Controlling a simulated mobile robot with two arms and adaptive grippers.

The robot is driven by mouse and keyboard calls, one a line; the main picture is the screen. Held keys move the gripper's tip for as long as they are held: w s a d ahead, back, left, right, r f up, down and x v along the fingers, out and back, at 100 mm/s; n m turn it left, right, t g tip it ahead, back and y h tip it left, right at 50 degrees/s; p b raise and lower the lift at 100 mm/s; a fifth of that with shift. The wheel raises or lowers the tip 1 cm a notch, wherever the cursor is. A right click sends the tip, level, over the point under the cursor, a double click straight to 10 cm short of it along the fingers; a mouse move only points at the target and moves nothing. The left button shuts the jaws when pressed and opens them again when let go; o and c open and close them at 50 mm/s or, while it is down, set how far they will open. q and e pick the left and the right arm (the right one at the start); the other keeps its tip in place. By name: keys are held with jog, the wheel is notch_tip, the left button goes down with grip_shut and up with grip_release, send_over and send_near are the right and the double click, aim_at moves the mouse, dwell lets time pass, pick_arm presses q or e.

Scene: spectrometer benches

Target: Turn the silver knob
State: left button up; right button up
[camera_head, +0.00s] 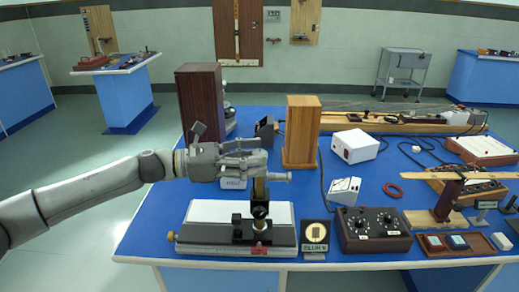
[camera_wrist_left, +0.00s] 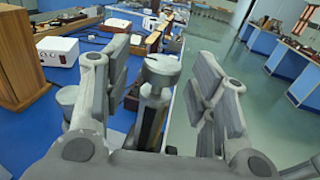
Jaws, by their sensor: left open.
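My left gripper (camera_head: 250,155) reaches in from the left over an instrument with a black-and-brass column (camera_head: 260,195) on a heavy grey base (camera_head: 190,246). In the left wrist view the gripper (camera_wrist_left: 163,75) is open, one finger on each side of a silver knob (camera_wrist_left: 161,68) on top of a dark post. A gap shows between each finger and the knob, so it is not gripped. In the head view a silver cylindrical part (camera_head: 278,176) shows just right of the gripper, and the gripper partly hides the column's top. My right gripper is not in view.
A wooden box (camera_head: 301,130) and a dark wooden cabinet (camera_head: 200,103) stand behind the instrument.

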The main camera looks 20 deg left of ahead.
pick_arm(q)
jog(key=shift+w+d, duration=0.25)
jog(key=shift+d, duration=0.45)
jog(key=shift+w, duration=0.1)
jog(key=c, duration=1)
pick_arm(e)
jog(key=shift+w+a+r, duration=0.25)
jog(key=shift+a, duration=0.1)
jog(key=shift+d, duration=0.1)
pick_arm(q)
jog(key=shift+f+n+t, duration=0.1)
jog(key=shift+n+t, duration=0.2)
jog(key=shift+t, duration=0.1)
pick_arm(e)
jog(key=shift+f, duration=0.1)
